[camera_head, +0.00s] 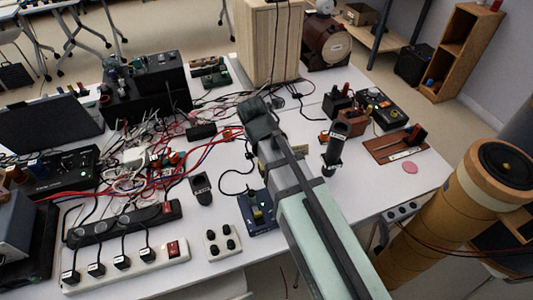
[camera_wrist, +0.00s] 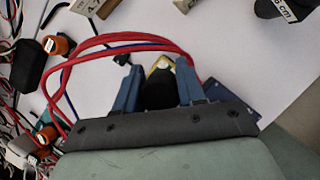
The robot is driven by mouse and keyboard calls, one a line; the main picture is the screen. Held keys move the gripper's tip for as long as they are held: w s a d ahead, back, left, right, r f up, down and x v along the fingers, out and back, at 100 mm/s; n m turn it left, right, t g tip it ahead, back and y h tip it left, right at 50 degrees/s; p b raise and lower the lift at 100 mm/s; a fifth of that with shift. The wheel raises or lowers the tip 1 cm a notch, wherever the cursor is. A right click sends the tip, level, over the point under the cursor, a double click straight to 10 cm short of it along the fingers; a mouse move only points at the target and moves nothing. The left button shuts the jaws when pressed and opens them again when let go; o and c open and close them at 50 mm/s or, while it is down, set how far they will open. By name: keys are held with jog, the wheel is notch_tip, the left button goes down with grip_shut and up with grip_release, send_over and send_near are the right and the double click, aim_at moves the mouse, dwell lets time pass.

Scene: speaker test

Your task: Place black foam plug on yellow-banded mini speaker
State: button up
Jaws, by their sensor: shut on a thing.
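My gripper (camera_wrist: 159,66) shows in the wrist view with two blue fingers shut on a dark, rounded piece, which looks like the black foam plug (camera_wrist: 160,92). A small yellow edge (camera_wrist: 160,64) shows just beyond the piece, between the fingertips. I cannot tell whether it belongs to the yellow-banded mini speaker, or whether the plug touches it. Part of a blue board (camera_wrist: 240,106) lies right of the fingers. In the head view my arm reaches over the middle of the white table, and the fingertips and plug cannot be made out. No yellow-banded speaker is clearly identifiable there.
Red cables (camera_wrist: 95,45) loop close by the left finger. In the head view, a power strip (camera_head: 125,260), a blue board (camera_head: 262,219) and a small white block with black knobs (camera_head: 222,243) lie left of my arm. A wooden box (camera_head: 268,45) stands behind.

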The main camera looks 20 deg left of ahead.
jog(key=shift+f, duration=2.35)
jog(key=o, duration=1)
jog(key=shift+f, duration=0.1)
jog(key=v, duration=1.2)
